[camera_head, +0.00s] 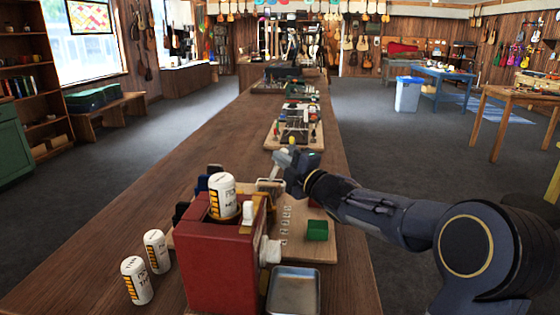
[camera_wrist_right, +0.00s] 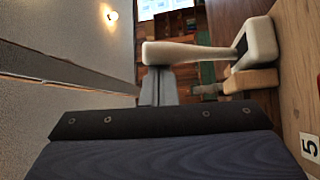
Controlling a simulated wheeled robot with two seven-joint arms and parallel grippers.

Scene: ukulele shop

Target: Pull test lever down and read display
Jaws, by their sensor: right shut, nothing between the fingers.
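A cream lever (camera_wrist_right: 190,53) shows in the right wrist view. Its rounded handle reaches left from a thick end near a wooden board. My right gripper (camera_wrist_right: 159,72) is shut and empty, its grey fingertips close to the handle's edge; I cannot tell whether they touch. In the head view my right gripper (camera_head: 281,158) is over the far part of a wooden board on the long counter, beyond a red box. The lever is hard to pick out there. I cannot make out a display or a reading. My left gripper is out of view.
The red box (camera_head: 222,262) holds a white can (camera_head: 222,197) and stands in front of the board. Two white cans (camera_head: 137,281) (camera_head: 158,252) stand to its left. A metal tray (camera_head: 294,292) and a green block (camera_head: 317,230) are to its right. The counter's left side is mostly clear.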

